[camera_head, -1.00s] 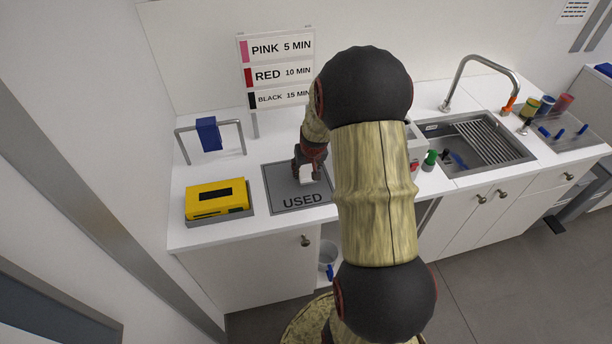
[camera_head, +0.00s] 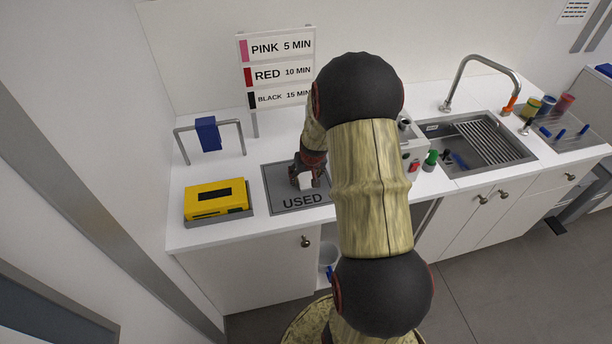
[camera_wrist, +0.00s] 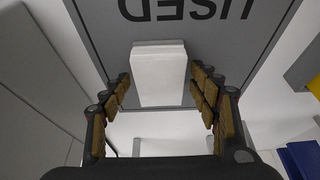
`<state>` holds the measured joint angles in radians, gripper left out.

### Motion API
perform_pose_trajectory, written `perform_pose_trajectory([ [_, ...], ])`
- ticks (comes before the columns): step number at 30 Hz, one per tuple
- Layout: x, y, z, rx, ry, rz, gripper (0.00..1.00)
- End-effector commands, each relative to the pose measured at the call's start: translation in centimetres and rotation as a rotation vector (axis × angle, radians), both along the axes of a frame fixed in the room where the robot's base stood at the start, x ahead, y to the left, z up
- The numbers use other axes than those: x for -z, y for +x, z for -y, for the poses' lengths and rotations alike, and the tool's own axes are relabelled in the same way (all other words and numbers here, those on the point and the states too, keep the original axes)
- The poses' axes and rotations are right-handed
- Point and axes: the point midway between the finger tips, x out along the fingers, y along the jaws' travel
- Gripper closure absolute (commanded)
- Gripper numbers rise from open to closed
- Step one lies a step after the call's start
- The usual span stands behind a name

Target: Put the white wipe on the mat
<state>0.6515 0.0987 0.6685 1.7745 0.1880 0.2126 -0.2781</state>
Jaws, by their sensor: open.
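The white wipe (camera_wrist: 158,72) lies on the grey mat marked USED (camera_wrist: 215,60), between my gripper's open fingers in the wrist view. A gap shows between the wipe and the fingers on each side. In the head view, the wipe (camera_head: 306,181) shows as a small white patch on the mat (camera_head: 284,203), below my gripper (camera_head: 308,176). My gripper (camera_wrist: 160,95) is open, its padded fingers at either side of the wipe. The arm covers part of the right side of the mat in the head view.
A yellow device (camera_head: 216,200) sits left of the mat. A blue cloth (camera_head: 208,134) hangs on a rail behind it. A sign with times (camera_head: 277,70) stands at the back. The sink (camera_head: 470,145) and several jars are to the right.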

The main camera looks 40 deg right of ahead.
Motion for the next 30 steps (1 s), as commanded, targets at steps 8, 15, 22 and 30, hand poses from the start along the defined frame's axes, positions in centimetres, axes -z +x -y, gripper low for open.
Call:
perform_pose_trajectory([
  [8, -0.1, 0.0, 0.0, 0.0, 0.0, 0.0, 0.37],
  [15, -2.3, -0.5, -0.3, 0.0, -0.002, 0.003, 0.37],
  [22, -6.8, -2.1, -1.3, 0.0, -0.002, 0.003, 0.37],
  [30, -10.5, -3.6, -2.1, 0.0, -0.001, 0.002, 0.37],
])
